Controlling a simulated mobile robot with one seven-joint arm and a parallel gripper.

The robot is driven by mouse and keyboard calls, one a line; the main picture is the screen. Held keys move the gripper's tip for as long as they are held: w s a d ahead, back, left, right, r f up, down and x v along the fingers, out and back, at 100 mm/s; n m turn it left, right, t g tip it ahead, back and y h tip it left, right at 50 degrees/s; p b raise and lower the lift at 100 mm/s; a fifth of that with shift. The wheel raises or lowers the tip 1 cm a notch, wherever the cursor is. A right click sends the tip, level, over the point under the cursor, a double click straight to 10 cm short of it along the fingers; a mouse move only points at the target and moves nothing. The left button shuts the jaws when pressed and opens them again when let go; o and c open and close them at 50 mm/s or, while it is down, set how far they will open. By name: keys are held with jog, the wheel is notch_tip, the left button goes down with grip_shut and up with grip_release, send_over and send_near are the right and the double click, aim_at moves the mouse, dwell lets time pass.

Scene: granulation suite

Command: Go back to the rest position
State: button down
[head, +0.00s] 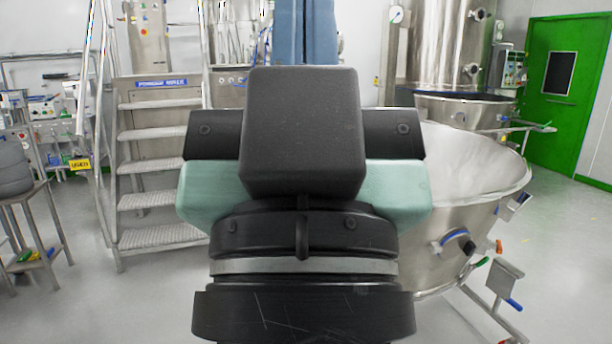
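My gripper (304,135) fills the middle of the head view, seen from behind as a dark block with a black bar and pale green parts on both sides. It is at the end of my arm, which rises from the bottom edge. Its fingers are hidden behind its own body, so whether it is open or holds anything does not show. No separate task object can be made out.
A large steel bowl (475,165) on a wheeled frame stands close on the right. Metal steps (160,200) with a rail stand behind left, a stool (30,215) at far left. A green door (560,90) is at back right. Floor shows clear at left front.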

notch_tip(320, 180, up, 22)
jog(key=p, duration=1.8)
jog(key=shift+w+f+p, duration=0.15)
jog(key=shift+f+p, duration=0.1)
jog(key=shift+p, duration=0.15)
jog(key=shift+d, duration=0.1)
